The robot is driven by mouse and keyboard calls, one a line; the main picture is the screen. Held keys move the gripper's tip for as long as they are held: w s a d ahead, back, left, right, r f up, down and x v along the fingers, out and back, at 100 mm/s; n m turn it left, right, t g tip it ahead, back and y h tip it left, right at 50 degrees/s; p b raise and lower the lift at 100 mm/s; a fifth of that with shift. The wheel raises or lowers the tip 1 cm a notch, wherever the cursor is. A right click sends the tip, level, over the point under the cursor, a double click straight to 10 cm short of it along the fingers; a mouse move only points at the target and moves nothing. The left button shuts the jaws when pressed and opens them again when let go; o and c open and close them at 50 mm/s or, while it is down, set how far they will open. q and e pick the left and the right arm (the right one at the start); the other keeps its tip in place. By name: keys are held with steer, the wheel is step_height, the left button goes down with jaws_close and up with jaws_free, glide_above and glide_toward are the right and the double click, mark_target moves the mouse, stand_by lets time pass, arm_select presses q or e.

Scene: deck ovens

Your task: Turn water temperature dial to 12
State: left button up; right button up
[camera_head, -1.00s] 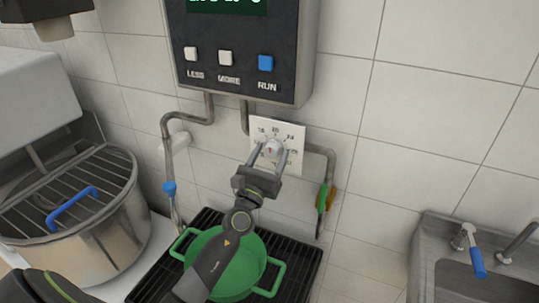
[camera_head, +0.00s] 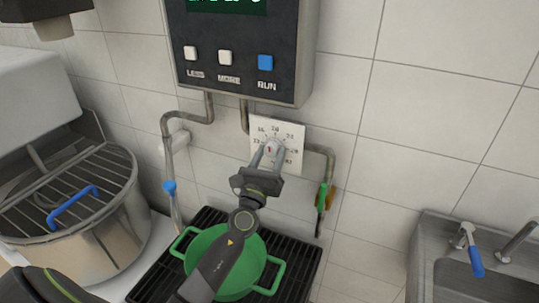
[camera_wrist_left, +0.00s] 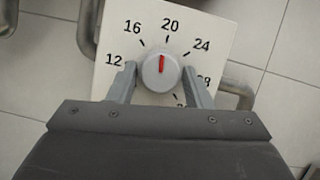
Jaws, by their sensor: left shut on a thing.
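The water temperature dial (camera_head: 272,147) is a round grey knob with a red mark, on a white square plate (camera_head: 292,131) on the wall. My left gripper (camera_head: 268,160) has its two fingers on either side of the knob and is shut on it. In the left wrist view the knob (camera_wrist_left: 160,73) sits between the fingertips. The red mark points up, between 16 and 20 and closer to 20. The 12 (camera_wrist_left: 114,59) is to the left, by the left finger. Numbers at the lower right are partly hidden. My right gripper is not in view.
A control box (camera_head: 240,88) with LESS, MORE and RUN buttons hangs above the dial. Pipes (camera_head: 328,160) flank the plate. A green pot (camera_head: 262,262) stands on a black grate below. A mixer bowl (camera_head: 110,230) is left, a sink (camera_head: 425,250) right.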

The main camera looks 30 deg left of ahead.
arm_select(q)
steer(key=n+y, duration=0.1)
steer(key=n, duration=0.2)
steer(key=n+g+y+p, duration=0.1)
steer(key=n, duration=0.2)
steer(key=shift+d+r+y, duration=0.1)
steer(key=shift+d+y, duration=0.1)
steer(key=shift+y, duration=0.2)
steer(key=n+g+y, duration=0.1)
steer(key=n, duration=0.1)
steer(key=n+p, duration=0.1)
steer(key=n, duration=0.2)
steer(key=shift+d+r+g+y, duration=0.1)
steer(key=shift+g+y, duration=0.3)
steer(key=n+g+p, duration=0.1)
steer(key=n, duration=0.1)
steer(key=n+p, duration=0.1)
steer(key=n, duration=0.2)
steer(key=shift+r+g+y, duration=0.15)
steer(key=shift+g+y, duration=0.25)
steer(key=shift+n+g+p, duration=0.6)
steer(key=shift+n+p, duration=0.45)
steer(key=shift+n, duration=0.65)
steer(key=o, duration=0.8)
steer(key=shift+s, duration=0.1)
